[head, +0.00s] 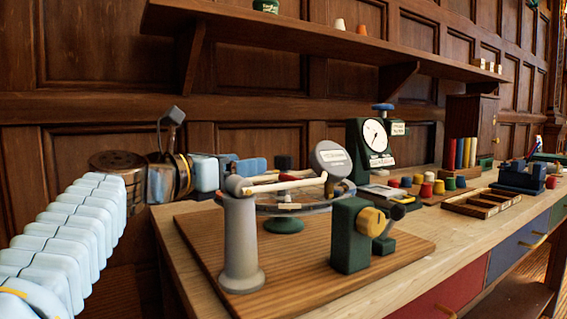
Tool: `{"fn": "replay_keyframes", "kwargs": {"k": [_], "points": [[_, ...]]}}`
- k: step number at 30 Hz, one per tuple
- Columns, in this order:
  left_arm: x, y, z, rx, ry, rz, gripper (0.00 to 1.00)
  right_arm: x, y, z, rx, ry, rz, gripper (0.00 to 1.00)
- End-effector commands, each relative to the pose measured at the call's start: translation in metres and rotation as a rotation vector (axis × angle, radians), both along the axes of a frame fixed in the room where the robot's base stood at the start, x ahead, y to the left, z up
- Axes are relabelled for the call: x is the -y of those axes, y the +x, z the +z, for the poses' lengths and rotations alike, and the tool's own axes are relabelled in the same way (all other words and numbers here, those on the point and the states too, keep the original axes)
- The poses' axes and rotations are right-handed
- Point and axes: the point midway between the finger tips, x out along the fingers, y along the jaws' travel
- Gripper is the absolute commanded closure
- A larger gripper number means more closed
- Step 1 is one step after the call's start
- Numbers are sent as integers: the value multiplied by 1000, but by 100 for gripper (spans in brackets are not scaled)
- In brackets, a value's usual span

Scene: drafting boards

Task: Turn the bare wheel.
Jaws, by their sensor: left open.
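The bare wheel (292,208) lies nearly flat on a green foot (283,226), seen almost edge-on. It sits on a wooden board (300,275) in the middle of the head view. A grey post (240,245) stands in front of its left side, and a pale bar (285,184) crosses over it. My left gripper (248,167) has blue jaws and is open at the wheel's back left, behind the post top. The post partly hides it, so I cannot tell whether it touches the wheel. My right gripper is out of view.
A green block with a yellow knob (372,221) stands at the board's front right. A grey labelled disc (330,158) rises behind the wheel. A green dial gauge (375,135), coloured spools (427,189) and a wooden tray (482,203) stand farther right. A shelf (290,33) hangs above.

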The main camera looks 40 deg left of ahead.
Motion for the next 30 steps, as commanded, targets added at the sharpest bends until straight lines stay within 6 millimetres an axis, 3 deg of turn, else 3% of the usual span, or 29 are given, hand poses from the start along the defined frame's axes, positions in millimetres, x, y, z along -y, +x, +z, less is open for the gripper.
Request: {"fn": "replay_keyframes", "kwargs": {"k": [9, 15, 21, 29, 30], "points": [[-2, 73, 0, -2, -4, -3, 31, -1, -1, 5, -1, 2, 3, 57], [-2, 107, 1, -1, -2, -4, 31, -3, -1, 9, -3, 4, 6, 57], [-1, 121, 1, 0, -2, -4, 31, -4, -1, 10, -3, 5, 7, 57], [-1, 122, 1, 1, -2, -4, 31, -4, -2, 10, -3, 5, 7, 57], [-1, 122, 1, 1, -2, -4, 37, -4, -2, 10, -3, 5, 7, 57]]}}
